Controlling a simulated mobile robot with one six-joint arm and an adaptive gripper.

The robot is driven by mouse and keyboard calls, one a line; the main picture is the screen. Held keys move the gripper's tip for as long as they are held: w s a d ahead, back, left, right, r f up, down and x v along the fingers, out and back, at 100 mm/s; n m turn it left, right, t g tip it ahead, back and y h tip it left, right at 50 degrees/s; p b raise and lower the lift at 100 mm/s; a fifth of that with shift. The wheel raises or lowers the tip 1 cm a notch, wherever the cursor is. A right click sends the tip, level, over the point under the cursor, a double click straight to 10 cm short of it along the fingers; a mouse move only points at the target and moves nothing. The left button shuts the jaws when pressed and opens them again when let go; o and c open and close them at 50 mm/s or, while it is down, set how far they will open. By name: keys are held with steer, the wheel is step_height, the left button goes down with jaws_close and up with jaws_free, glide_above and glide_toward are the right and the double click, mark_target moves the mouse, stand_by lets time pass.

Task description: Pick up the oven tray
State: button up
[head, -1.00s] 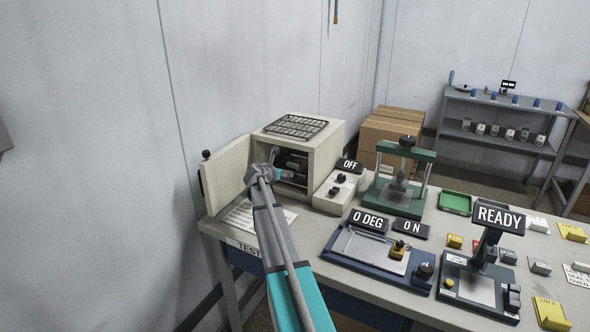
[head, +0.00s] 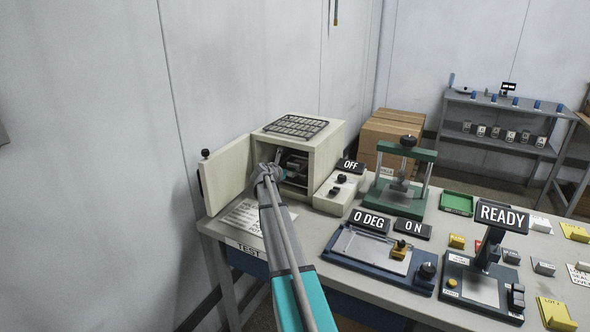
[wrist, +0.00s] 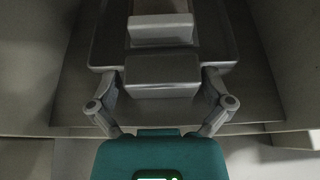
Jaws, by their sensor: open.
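The oven (head: 325,150) stands at the back left of the table with its door (head: 226,178) swung open to the left. The oven tray (head: 297,163) is inside, partly hidden by my arm. In the wrist view the grey tray (wrist: 222,45) fills the upper middle, with its block-like handle (wrist: 162,78) toward me. My gripper (wrist: 163,88) is open, with one finger on each side of the handle. I cannot tell whether the fingers touch it. In the head view my wrist is at the oven mouth and hides most of the gripper.
Oven walls stand close on both sides of my gripper. A control box with an OFF sign (head: 347,166) stands right of the oven. A green press (head: 404,178) and a blue coater (head: 375,256) stand farther right. A printed sheet (head: 246,218) lies below the door.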

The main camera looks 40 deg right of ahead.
steer(key=c, duration=1)
steer(key=shift+c, duration=0.2)
steer(key=shift+r, duration=0.1)
steer(key=shift+s+a+r+p, duration=0.1)
steer(key=shift+a+r+p, duration=0.55)
steer(key=shift+p, duration=0.5)
steer(key=d+r+p+v, duration=0.1)
steer(key=p+v, duration=0.2)
steer(key=v, duration=0.6)
steer(key=shift+s+a+r, duration=0.2)
steer(key=shift+s+r, duration=0.1)
steer(key=shift+s, duration=0.15)
steer(key=p+v, duration=0.2)
steer(key=v, duration=0.3)
steer(key=shift+w+a+f+p, duration=0.1)
steer(key=shift+w+f+p, duration=0.1)
steer(key=shift+p, duration=0.15)
